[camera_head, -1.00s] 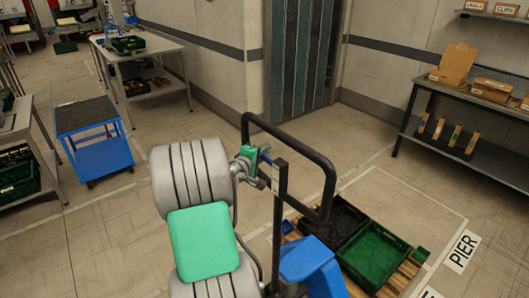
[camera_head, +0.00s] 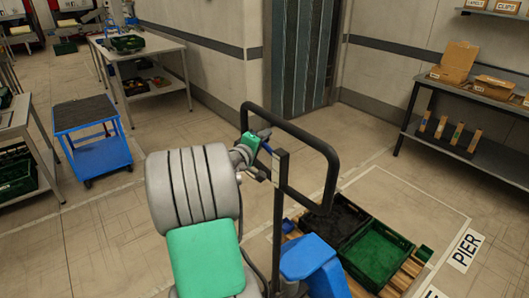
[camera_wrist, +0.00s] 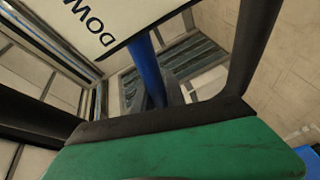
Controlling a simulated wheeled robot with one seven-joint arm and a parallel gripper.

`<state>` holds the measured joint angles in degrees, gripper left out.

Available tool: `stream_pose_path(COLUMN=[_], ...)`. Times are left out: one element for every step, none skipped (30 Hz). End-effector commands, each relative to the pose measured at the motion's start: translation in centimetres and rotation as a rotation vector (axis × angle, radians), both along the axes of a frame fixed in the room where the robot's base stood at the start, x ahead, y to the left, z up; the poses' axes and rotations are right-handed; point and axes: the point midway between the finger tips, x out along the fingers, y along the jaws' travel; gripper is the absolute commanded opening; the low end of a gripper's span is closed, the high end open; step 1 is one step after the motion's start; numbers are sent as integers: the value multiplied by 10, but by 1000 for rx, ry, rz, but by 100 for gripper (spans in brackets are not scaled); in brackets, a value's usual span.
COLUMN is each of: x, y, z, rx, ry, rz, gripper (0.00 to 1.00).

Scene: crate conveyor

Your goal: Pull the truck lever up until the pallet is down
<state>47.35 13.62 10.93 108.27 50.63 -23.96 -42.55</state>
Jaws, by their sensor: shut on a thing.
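The truck lever is a blue bar, seen in the wrist view (camera_wrist: 147,68) rising behind the dark pad of my gripper (camera_wrist: 160,118). In the head view only a short blue bit of the lever (camera_head: 267,149) shows beside my gripper (camera_head: 251,140), at the black handle loop (camera_head: 329,160). My gripper is shut on the lever; its grip is partly hidden. The blue pallet truck (camera_head: 308,259) stands at the wooden pallet (camera_head: 411,266), partly hidden by my arm. I cannot tell whether the pallet touches the floor.
A black crate (camera_head: 322,231) and a green crate (camera_head: 402,246) sit on the pallet, inside a floor outline marked PIER (camera_head: 466,249). A shelf table (camera_head: 470,98) stands at the right wall. A blue cart (camera_head: 103,156) stands at the left. Floor between is clear.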

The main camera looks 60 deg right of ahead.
Motion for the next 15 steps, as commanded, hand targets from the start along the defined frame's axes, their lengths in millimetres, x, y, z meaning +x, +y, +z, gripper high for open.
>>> stream_pose_path(x=[-1,-1,-2,-2,-3,-3,-4,-4,-4,-4,-5,-5,-5,-4,-5], y=[0,1,1,1,2,2,2,2,2,3,3,3,3,3,3], z=[-6,-3,1,3,6,10,12,14,16,18,19,20,20,21,21], rx=[-26,-38,-52,-62,-69,-80,-85,-88,-92,-95,-96,-96,-96,-96,-96], ry=[-43,-68,-95,-115,-132,-150,-161,-170,-180,-184,-187,-188,-188,-188,-187], rz=[0,1,1,1,1,1,1,1,1,1,1,1,1,1,1], gripper=[0,0,0,0,0,0,0,0,0,0,0,0,0,0,0])
